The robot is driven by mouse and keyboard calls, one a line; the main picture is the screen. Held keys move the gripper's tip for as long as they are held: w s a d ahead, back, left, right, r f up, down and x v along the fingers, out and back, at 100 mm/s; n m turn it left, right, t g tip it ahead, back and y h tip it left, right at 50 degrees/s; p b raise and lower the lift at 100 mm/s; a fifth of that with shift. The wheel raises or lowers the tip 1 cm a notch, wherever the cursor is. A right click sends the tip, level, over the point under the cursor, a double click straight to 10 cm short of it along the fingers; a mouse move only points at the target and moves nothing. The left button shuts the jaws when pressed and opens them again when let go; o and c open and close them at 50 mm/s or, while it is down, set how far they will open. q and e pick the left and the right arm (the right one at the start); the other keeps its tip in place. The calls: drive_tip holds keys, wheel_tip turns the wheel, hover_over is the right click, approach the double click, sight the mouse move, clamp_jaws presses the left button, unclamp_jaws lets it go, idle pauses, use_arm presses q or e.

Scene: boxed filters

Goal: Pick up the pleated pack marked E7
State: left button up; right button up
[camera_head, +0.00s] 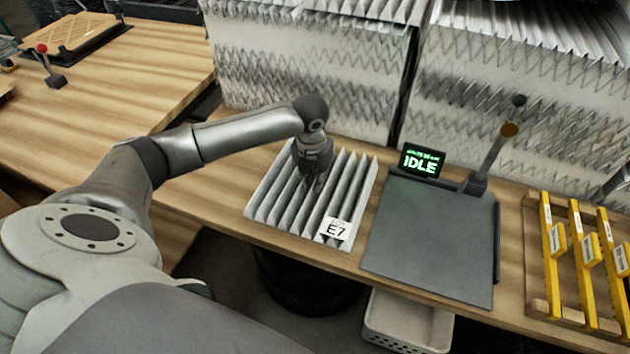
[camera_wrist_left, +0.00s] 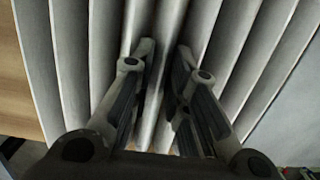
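The pleated pack marked E7 (camera_head: 318,195) lies on the wooden bench, a grey-white block of long parallel pleats with a white E7 label (camera_head: 335,230) at its near right corner. It fills most of the left wrist view (camera_wrist_left: 215,25). My left gripper (camera_head: 316,180) points down at the upper middle of the pack. In the left wrist view its two fingers (camera_wrist_left: 165,52) are apart, with a gap between them and pleats showing in that gap. Whether the fingertips touch the pleats is hard to tell. My right gripper is not in view.
A dark grey flat plate (camera_head: 430,235) with a display reading IDLE (camera_head: 422,162) lies right of the pack. A wooden rack with yellow bars (camera_head: 547,250) stands farther right. Tall pleated filters (camera_head: 310,85) stand behind. A white bin (camera_head: 408,322) sits below the bench edge.

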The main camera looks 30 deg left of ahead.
use_arm(q)
drive_tip(key=shift+f, duration=0.1)
clamp_jaws()
